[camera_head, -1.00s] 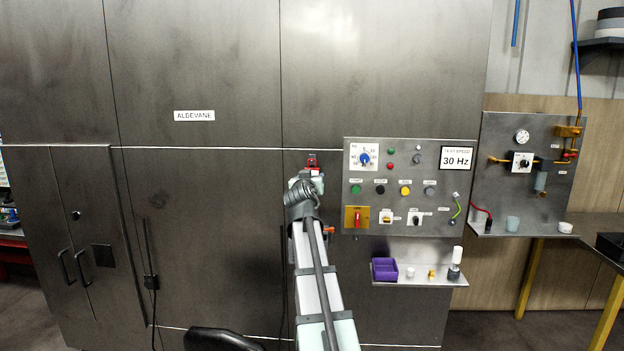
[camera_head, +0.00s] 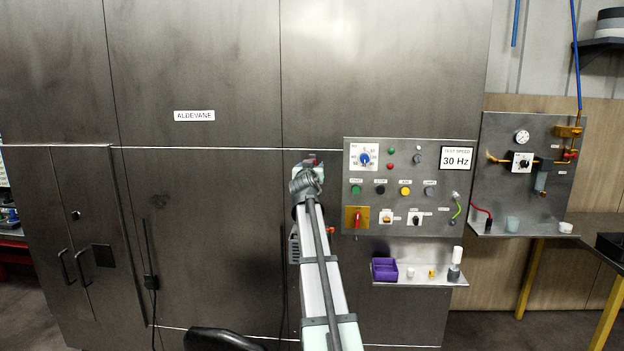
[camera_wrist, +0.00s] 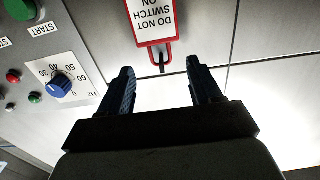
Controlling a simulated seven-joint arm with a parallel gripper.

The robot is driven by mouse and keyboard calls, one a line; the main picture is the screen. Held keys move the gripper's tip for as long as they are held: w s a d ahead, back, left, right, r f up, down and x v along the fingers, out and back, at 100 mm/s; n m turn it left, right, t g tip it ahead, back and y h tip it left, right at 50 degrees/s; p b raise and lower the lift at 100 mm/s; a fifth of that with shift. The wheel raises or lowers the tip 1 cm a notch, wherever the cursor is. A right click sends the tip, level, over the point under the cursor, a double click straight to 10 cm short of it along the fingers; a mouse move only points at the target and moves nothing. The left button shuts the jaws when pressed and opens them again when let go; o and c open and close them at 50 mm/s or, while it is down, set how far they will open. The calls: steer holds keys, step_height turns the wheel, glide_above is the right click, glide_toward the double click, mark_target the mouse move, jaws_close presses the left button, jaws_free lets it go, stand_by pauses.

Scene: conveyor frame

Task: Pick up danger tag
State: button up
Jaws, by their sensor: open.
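The danger tag (camera_wrist: 152,20) is a white card with a red border reading "DO NOT SWITCH ON", upside down in the wrist view. It hangs against the metal cabinet by a dark loop or hook at its red end, and its far part is cut off by the picture edge. My gripper (camera_wrist: 160,67) is open and empty, its two dark fingers pointing toward the tag's hook end, with the tag apart from the fingers in the picture. In the head view a small red patch shows just beyond my wrist; the rest there is hidden by my arm.
A control panel (camera_head: 400,222) with buttons, a blue-knobbed dial (camera_wrist: 60,87) and a red switch lies to the right in the head view. Below it a shelf (camera_head: 420,283) holds a purple bin (camera_head: 384,269) and small parts. The cabinet face (camera_head: 215,230) to the left is flat.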

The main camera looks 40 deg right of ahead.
steer(key=x, duration=0.5)
steer(key=shift+w+r, duration=0.1)
steer(key=shift+r, duration=0.2)
steer(key=shift+c, duration=0.4)
jaws_close()
